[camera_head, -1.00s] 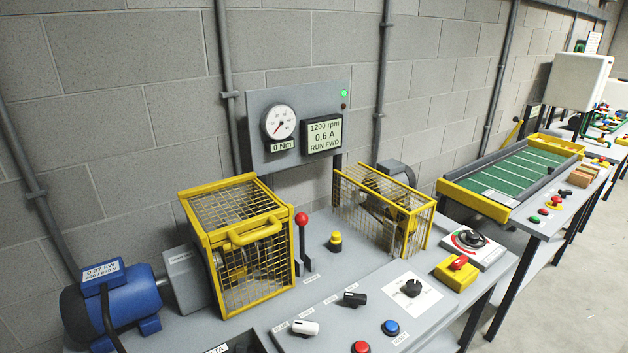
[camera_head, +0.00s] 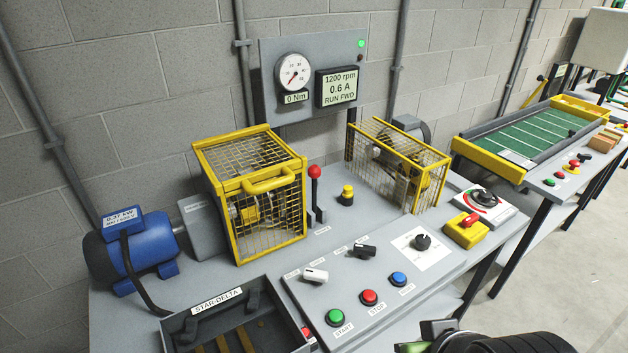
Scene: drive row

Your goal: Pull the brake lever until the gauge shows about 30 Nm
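The brake lever (camera_head: 314,172) has a red ball knob on a dark shaft. It stands nearly upright in its slot on the grey bench, just right of the yellow mesh guard. The round torque gauge (camera_head: 293,72) is on the grey panel behind. Its needle points to the lower left, and the readout (camera_head: 296,98) below it says 0 Nm. Dark parts that look like my arm show at the bottom right edge, far from the lever. No gripper fingers can be made out.
The yellow guard cage (camera_head: 268,184) stands close left of the lever, and a second guard (camera_head: 398,130) is to its right. Switches and green, red and blue buttons (camera_head: 398,279) line the front panel. An open tray (camera_head: 240,316) is front left.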

